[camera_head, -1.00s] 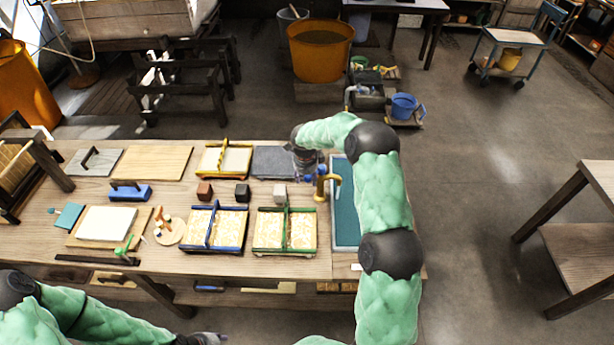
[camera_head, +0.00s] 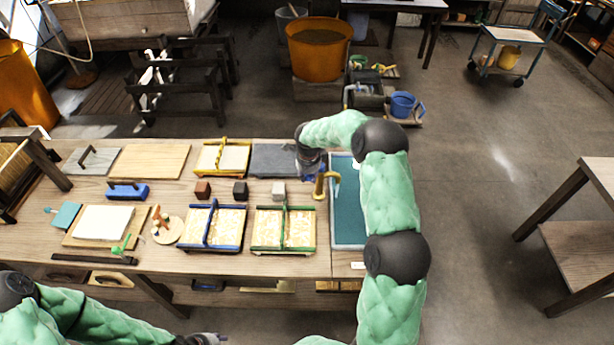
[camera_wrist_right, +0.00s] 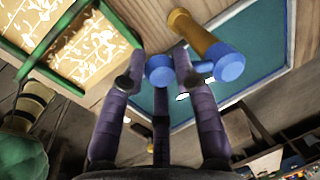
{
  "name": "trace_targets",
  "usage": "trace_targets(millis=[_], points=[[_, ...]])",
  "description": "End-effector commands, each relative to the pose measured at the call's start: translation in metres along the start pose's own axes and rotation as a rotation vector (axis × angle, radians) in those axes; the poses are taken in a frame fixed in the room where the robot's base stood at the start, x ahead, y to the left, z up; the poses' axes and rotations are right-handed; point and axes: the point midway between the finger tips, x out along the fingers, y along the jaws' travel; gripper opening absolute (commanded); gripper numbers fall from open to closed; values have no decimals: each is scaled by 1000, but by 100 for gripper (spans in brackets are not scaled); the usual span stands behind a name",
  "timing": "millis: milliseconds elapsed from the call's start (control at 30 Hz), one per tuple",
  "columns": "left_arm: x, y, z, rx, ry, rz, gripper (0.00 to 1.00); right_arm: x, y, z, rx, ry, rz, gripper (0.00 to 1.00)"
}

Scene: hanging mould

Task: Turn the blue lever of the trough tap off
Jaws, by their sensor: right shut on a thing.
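The brass trough tap (camera_head: 321,186) stands at the left edge of the teal-bottomed trough (camera_head: 347,220), its spout bent over the trough. In the right wrist view, the tap (camera_wrist_right: 193,32) has a blue cap (camera_wrist_right: 228,68), with the blue lever (camera_wrist_right: 160,70) reaching left from it. My right gripper (camera_wrist_right: 157,76) has its fingers around the lever's round end and is shut on it. In the head view, my right gripper (camera_head: 314,170) is beside the tap top and mostly hides the lever. My left gripper (camera_head: 207,339) is at the bottom edge, its fingers unclear.
Left of the tap, the table holds a green-handled mould (camera_head: 284,230), a blue-handled mould (camera_head: 213,228), a yellow-handled mould (camera_head: 222,158), a dark grey slab (camera_head: 274,160) and small blocks (camera_head: 241,190). Open floor lies right of the trough.

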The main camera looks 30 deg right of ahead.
Motion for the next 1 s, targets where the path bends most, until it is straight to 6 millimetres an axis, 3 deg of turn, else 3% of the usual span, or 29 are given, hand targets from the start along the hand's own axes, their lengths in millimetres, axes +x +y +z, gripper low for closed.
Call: trace_targets(millis=[333,1000], points=[[18,-6,-1,0,0,0,40,-1,10,-20,-302,-63,-2,0],[14,-5,-1,0,0,0,40,-2,7,-68,-925,-183,-1,0]])
